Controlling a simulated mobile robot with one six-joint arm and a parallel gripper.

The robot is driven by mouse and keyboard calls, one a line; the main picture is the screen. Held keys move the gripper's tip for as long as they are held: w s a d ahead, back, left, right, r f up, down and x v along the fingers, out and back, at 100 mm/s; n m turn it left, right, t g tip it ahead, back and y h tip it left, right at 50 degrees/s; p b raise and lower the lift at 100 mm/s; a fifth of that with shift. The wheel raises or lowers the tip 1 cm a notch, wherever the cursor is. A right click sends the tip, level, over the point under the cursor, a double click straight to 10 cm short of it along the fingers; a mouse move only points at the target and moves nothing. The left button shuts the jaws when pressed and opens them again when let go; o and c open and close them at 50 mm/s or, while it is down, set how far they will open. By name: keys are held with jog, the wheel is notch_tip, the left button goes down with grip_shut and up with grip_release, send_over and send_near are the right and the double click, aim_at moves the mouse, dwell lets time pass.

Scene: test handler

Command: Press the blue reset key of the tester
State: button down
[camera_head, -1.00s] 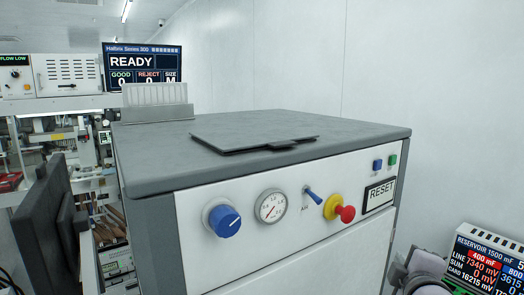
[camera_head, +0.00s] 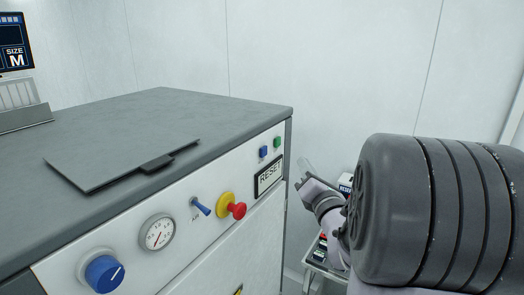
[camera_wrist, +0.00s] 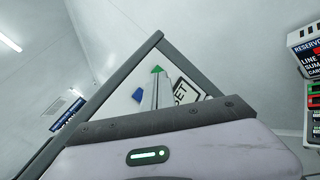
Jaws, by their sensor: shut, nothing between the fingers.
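The tester (camera_head: 170,115) is a grey-topped cabinet with a white front panel. Its blue key (camera_head: 263,152) is a small square button at the panel's upper right, beside a green key (camera_head: 277,142) and above the framed RESET label (camera_head: 268,176). In the wrist view the blue key (camera_wrist: 138,95) shows left of the fingers, and the green key (camera_wrist: 156,69) lies close to the fingertips. My gripper (camera_head: 303,163) is shut and empty, to the right of the panel, apart from the keys in the head view. Its thin fingers (camera_wrist: 162,76) partly cover the panel near the label.
A red-and-yellow stop button (camera_head: 237,210), a blue toggle (camera_head: 201,207), a gauge (camera_head: 157,233) and a blue knob (camera_head: 104,273) stick out along the panel. A dark hinged plate (camera_head: 105,168) lies on top. A wall stands close behind.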

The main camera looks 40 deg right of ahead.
aim_at(264, 151)
jog(key=w+a, duration=0.3)
jog(key=w, duration=0.4)
jog(key=shift+w+a+p, duration=0.15)
jog(key=shift+w+p, duration=0.25)
jog(key=shift+w+b, duration=0.1)
jog(key=shift+b, duration=0.25)
dwell(1.4)
jog(key=shift+w+a, duration=0.15)
jog(key=shift+w, duration=0.1)
